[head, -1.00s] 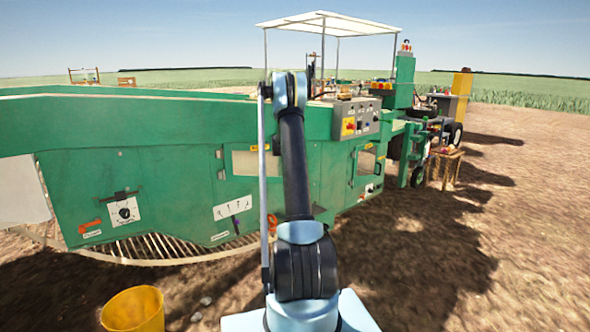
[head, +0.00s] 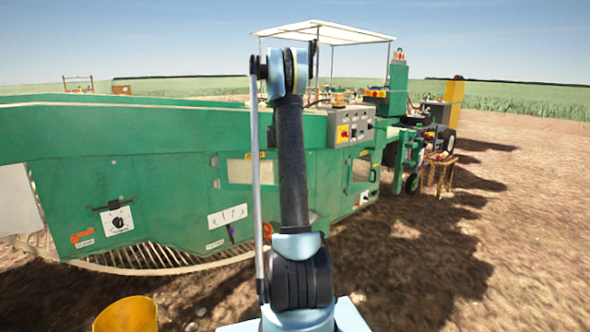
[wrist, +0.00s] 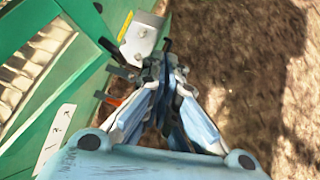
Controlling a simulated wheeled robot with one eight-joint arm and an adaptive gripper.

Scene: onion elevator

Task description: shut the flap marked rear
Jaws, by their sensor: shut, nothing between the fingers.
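The long green machine (head: 95,140) carries several flaps and panels along its side. One flap with a pale window (head: 250,171) is in the middle of the side. A smaller flap with a window (head: 361,168) is further right, under the grey control box. The labels are too small to read, so I cannot tell which flap is marked rear or how far it stands open. My gripper (wrist: 166,62) shows in the wrist view, fingers together and empty, beside a grey plate (wrist: 140,40) on the machine. In the head view my gripper is hidden behind my arm.
A yellow bucket (head: 127,315) stands on the soil at the lower left. A small wooden stool (head: 439,171) stands at the machine's right end. Bare soil to the right is free.

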